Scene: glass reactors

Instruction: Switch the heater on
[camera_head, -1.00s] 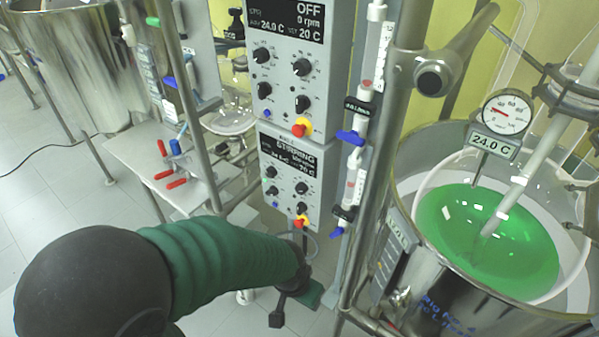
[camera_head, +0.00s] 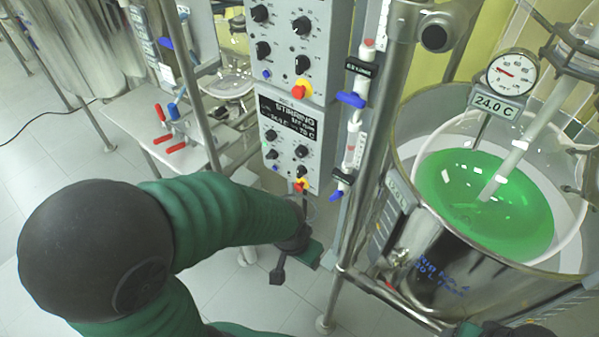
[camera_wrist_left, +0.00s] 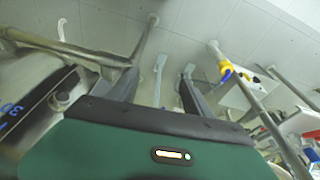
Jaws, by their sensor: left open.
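Two grey control boxes stand one above the other in the head view. The upper box (camera_head: 325,42) has several black knobs and a red-and-yellow button (camera_head: 301,90); its display is cut off. The lower box (camera_head: 284,158) has a display reading STIRRING, several black knobs and a red-and-yellow button (camera_head: 301,185). I cannot tell which control is the heater's. My left gripper (camera_head: 292,280) is below the lower box, apart from it. In the left wrist view its fingers (camera_wrist_left: 158,82) are open with floor between them. A dark and green part of my right gripper (camera_head: 478,329) shows at the bottom edge, mostly hidden.
A steel vessel (camera_head: 440,265) with a glass bowl of green liquid stands at right, with a dial gauge (camera_head: 512,71) and a 24.0 C label. A metal post (camera_head: 365,175) stands between vessel and boxes. Red-handled clamps (camera_head: 165,139) lie on a white shelf at left.

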